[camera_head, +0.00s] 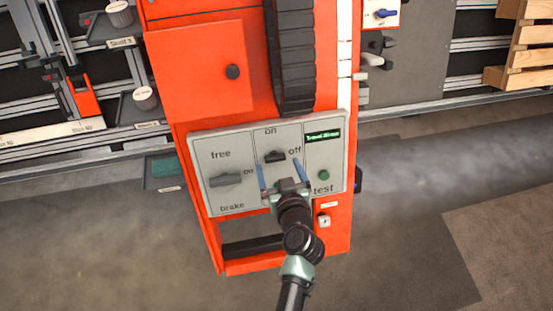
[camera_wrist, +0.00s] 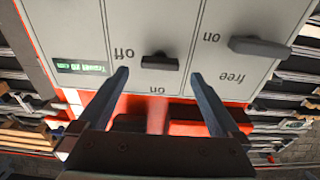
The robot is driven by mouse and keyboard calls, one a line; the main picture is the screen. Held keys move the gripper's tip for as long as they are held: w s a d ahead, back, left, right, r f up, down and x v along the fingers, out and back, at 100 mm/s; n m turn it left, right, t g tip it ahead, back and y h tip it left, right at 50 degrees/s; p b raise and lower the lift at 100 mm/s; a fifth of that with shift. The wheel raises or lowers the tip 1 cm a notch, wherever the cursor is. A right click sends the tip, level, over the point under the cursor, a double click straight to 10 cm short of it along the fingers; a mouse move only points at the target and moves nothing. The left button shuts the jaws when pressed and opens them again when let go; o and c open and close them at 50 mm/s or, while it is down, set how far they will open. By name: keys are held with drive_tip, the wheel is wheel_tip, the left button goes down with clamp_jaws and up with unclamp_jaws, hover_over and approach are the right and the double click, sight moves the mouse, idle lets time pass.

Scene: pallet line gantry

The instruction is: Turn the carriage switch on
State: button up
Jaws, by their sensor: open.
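The grey control panel (camera_head: 237,143) is on the front of the orange column. Its middle switch (camera_head: 275,156), marked "on" above and "off" at the right, has a dark handle lying roughly level, toward "off". I take it as the carriage switch; no such name is readable. My gripper (camera_head: 279,163) is open in front of the panel, its two blue fingers on either side just below the handle. In the wrist view, which is upside down, the handle (camera_wrist: 160,62) lies just beyond the gap between the fingertips (camera_wrist: 160,74), apparently untouched.
On the panel's left is a grey handle (camera_head: 225,179) marked "free" and "brake". On its right are a green-lit display (camera_head: 323,137) and a green "test" button (camera_head: 323,175). A black cable chain (camera_head: 292,60) hangs above. A wooden pallet (camera_head: 528,55) stands at the upper right.

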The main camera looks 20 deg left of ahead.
sight(276, 159)
drive_tip(key=shift+x, duration=1.8)
drive_tip(key=shift+c, duration=0.2)
drive_tip(key=c, duration=1.3)
drive_tip(key=shift+c, duration=0.2)
